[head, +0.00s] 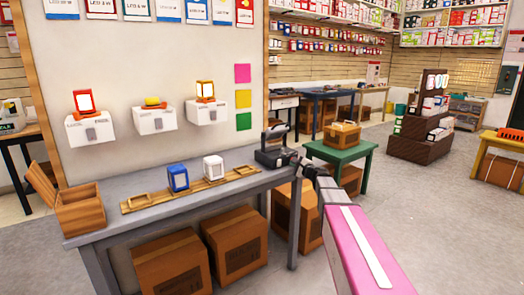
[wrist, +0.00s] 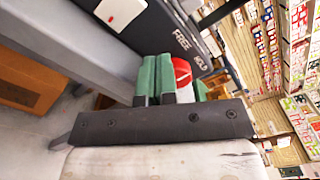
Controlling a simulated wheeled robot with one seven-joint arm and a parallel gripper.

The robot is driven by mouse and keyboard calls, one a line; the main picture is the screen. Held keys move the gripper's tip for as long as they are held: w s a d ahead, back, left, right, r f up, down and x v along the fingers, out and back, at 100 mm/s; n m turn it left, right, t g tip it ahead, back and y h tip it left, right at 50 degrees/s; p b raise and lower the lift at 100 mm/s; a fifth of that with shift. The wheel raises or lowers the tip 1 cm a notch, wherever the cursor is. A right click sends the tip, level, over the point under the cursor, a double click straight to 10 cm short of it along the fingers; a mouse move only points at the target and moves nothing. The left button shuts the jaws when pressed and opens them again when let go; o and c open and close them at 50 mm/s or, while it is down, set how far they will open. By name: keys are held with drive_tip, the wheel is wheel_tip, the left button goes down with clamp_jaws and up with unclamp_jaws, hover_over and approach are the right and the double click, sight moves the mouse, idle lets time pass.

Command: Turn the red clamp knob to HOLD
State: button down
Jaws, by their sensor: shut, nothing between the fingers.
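The red clamp knob (wrist: 182,70), with a white mark, shows in the wrist view just right of my fingers and partly hidden by them. It is beside a dark panel (wrist: 168,32) lettered FREE and HOLD, with HOLD nearer the knob. I cannot tell clearly which word the mark points at. My gripper (wrist: 156,62) has its green fingers shut together with nothing between them; whether they touch the knob is unclear. In the head view the dark clamp device (head: 270,157) sits at the right end of the grey bench, with my gripper (head: 297,160) at its right side.
The grey bench (head: 105,222) also holds a wooden rack (head: 135,205) with a blue block (head: 178,178) and a white block (head: 213,167), and an open wooden box (head: 82,212). A green table (head: 345,152) with a carton stands behind my gripper.

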sight(290, 154)
drive_tip(key=shift+w+a+r, duration=0.15)
drive_tip(key=shift+w+a, duration=0.05)
drive_tip(key=shift+w, duration=0.25)
drive_tip(key=shift+w+a+r, duration=0.1)
drive_tip(key=shift+w+a, duration=0.05)
drive_tip(key=shift+w, duration=0.3)
drive_tip(key=shift+w+r, duration=0.1)
drive_tip(key=shift+r, duration=0.25)
drive_tip(key=shift+w+d+r, duration=0.1)
drive_tip(key=shift+d+r, duration=0.05)
drive_tip(key=shift+r, duration=0.15)
drive_tip(key=shift+w+d+r, duration=0.1)
drive_tip(key=shift+d+r, duration=0.05)
drive_tip(key=shift+r, duration=0.1)
drive_tip(key=shift+w+d+r, duration=0.2)
drive_tip(key=shift+r, duration=0.1)
drive_tip(key=shift+s+a+r, duration=0.1)
drive_tip(key=shift+s+r, duration=0.15)
drive_tip(key=shift+r, duration=0.05)
drive_tip(key=v, duration=0.6)
drive_tip(key=shift+s+f, duration=0.3)
drive_tip(key=shift+s, duration=0.1)
